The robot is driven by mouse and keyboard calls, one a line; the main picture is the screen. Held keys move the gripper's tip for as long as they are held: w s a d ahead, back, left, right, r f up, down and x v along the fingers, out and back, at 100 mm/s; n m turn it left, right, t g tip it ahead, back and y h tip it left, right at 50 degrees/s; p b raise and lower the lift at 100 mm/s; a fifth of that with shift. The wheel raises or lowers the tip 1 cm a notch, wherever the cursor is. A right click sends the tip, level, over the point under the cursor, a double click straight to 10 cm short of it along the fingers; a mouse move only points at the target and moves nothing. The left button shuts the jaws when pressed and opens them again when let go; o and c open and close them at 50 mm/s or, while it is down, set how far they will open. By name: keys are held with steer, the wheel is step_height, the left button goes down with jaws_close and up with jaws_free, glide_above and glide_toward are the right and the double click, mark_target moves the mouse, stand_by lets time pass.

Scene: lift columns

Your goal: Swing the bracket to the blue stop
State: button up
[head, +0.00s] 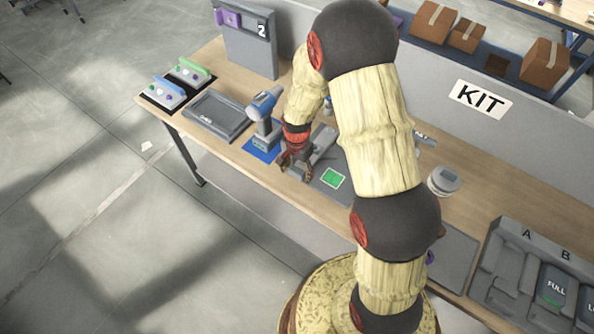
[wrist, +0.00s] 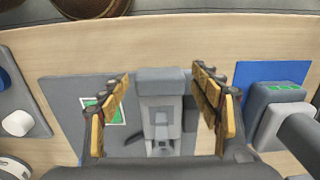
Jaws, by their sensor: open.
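A grey bracket-like part (wrist: 162,112) with a wider block at one end lies on a grey plate in the wrist view. In the head view this grey part (head: 320,145) shows on the dark plate (head: 338,194), which has a green square (head: 333,178). My gripper (wrist: 160,85) is open, its two fingers either side of the part with gaps; I cannot tell whether they reach its height. In the head view my gripper (head: 293,168) hangs at the plate's left side. I cannot pick out a blue stop for certain; my arm hides part of the fixture.
A blue-and-grey drill (head: 264,108) stands on a blue mat (head: 262,154) close left of my gripper. A grey tray (head: 217,115) lies farther left. A round white-topped container (head: 443,180) and a battery rack (head: 530,275) are to the right.

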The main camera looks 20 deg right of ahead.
steer(key=c, duration=0.3)
jaws_close()
stand_by(0.7)
